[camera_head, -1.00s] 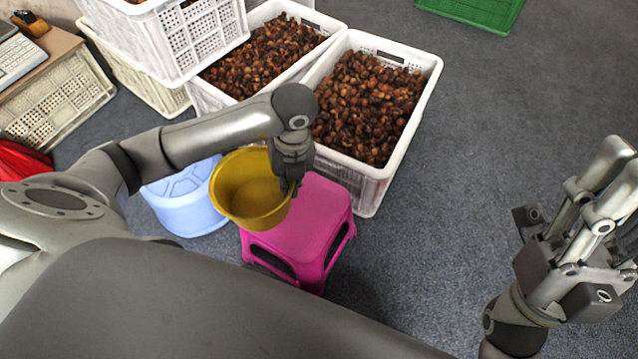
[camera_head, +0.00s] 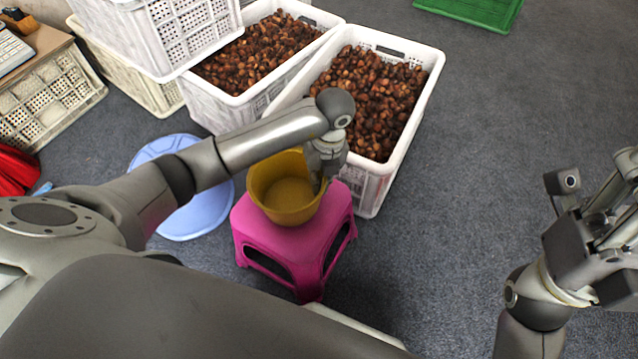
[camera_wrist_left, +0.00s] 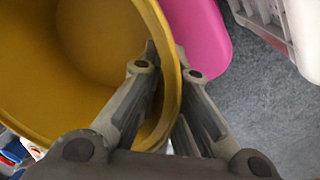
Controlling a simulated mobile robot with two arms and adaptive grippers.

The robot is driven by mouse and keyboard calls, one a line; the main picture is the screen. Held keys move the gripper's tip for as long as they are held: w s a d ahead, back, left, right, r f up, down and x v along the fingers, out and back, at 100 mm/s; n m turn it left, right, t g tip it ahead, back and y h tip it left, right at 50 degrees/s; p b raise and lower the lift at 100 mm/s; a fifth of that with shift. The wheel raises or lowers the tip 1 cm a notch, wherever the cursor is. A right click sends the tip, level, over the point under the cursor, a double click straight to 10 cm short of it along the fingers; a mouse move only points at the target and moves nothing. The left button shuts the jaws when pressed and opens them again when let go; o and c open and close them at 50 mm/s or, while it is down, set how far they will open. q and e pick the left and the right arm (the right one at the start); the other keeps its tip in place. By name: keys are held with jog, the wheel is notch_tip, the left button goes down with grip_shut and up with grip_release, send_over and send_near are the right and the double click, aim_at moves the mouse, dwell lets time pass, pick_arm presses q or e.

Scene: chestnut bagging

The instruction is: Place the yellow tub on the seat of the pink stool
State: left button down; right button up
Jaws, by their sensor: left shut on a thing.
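The yellow tub (camera_head: 283,190) is upright and empty, over the seat of the pink stool (camera_head: 272,243) in the head view. I cannot tell whether its base touches the seat. My left gripper (camera_head: 322,180) is shut on the tub's right rim. In the left wrist view its two fingers (camera_wrist_left: 168,95) straddle the wall of the tub (camera_wrist_left: 85,60), and the pink stool (camera_wrist_left: 198,38) shows beyond. My right gripper (camera_head: 588,205) is at the right edge, over bare floor and partly cut off; its fingertips are not clear.
A blue stool (camera_head: 197,212) stands left of the pink one, partly behind my left arm. White crates of chestnuts (camera_head: 428,92) stand behind. A green crate (camera_head: 470,12) lies at the top right. The grey floor at right is clear.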

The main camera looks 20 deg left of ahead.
pick_arm(q)
jog(key=shift+f, duration=0.15)
jog(key=c, duration=1.6)
grip_release()
jog(key=shift+c, duration=0.2)
